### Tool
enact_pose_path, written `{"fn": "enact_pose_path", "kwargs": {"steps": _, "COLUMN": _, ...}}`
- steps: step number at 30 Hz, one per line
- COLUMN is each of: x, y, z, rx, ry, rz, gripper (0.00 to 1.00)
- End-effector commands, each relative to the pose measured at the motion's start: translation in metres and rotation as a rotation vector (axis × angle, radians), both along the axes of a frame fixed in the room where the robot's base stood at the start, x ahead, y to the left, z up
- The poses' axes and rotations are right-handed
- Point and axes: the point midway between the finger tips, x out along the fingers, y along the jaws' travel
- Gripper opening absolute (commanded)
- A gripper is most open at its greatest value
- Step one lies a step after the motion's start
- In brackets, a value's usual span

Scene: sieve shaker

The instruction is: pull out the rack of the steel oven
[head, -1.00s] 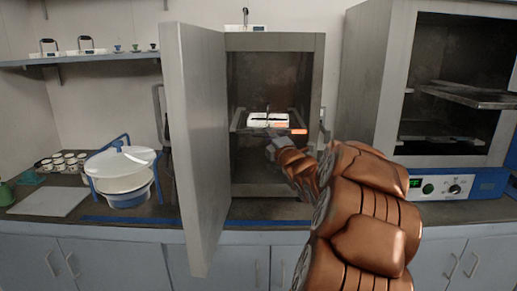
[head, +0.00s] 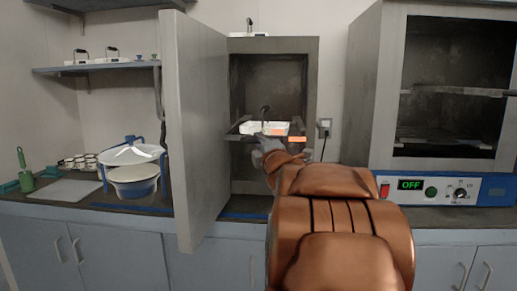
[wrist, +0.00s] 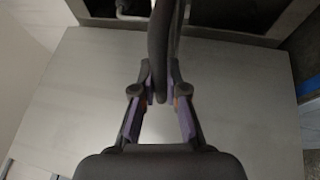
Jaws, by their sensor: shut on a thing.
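The steel oven (head: 311,90) stands on the bench with its tall grey door (head: 190,120) swung open at the left. Its rack (head: 235,134) lies level across the opening at mid-height, bearing a white tray-like thing (head: 262,127). My gripper (head: 265,149) is at the rack's front, and my arm hides what is below and to the right. In the wrist view my gripper (wrist: 160,96) has its fingertips closed about a dark curved bar (wrist: 160,50). A broad pale panel (wrist: 80,100) lies beyond the fingers; I cannot tell which surface it is.
A second oven (head: 380,110) with a blue base and a display reading OFF stands to the right. At the left are a white and blue pot (head: 134,180), a pale board (head: 66,191) and a wall shelf (head: 100,69). The open door bounds the room on the left.

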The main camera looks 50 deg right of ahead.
Motion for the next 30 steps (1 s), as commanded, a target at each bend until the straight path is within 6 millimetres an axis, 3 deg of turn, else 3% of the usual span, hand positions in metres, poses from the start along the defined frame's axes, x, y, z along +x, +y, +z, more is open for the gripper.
{"fn": "enact_pose_path", "kwargs": {"steps": 9, "x": -0.014, "y": 0.018, "z": -0.002, "rx": 0.007, "ry": 0.001, "rz": -0.015, "gripper": 0.0}}
{"fn": "enact_pose_path", "kwargs": {"steps": 23, "x": -0.014, "y": 0.022, "z": -0.002, "rx": 0.008, "ry": 0.002, "rz": -0.013, "gripper": 0.0}}
{"fn": "enact_pose_path", "kwargs": {"steps": 24, "x": -0.014, "y": 0.022, "z": -0.002, "rx": 0.008, "ry": 0.002, "rz": -0.013, "gripper": 0.14}}
{"fn": "enact_pose_path", "kwargs": {"steps": 30, "x": -0.015, "y": 0.022, "z": -0.001, "rx": 0.006, "ry": 0.001, "rz": -0.013, "gripper": 0.35}}
